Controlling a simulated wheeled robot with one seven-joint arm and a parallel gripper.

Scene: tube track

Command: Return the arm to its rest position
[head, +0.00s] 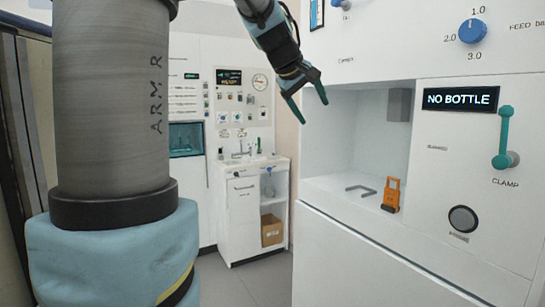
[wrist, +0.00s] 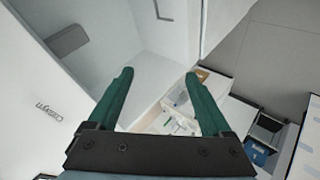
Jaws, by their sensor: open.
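My gripper (head: 305,106) hangs from the top of the head view, in front of the white machine's open bay. Its two green fingers are spread and nothing shows between them. In the wrist view my gripper (wrist: 157,82) also shows open and empty, with the bay's pale wall and the floor area beyond it. My grey arm link marked "ARM R", with a light blue cover below, fills the left of the head view and hides part of the room.
The white machine (head: 465,148) on the right has a "NO BOTTLE" display (head: 460,99), a green clamp lever (head: 504,140) and a blue dial (head: 472,31). An orange part (head: 391,194) stands on the bay floor. A sink cabinet (head: 245,213) holding a cardboard box (head: 271,231) stands behind.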

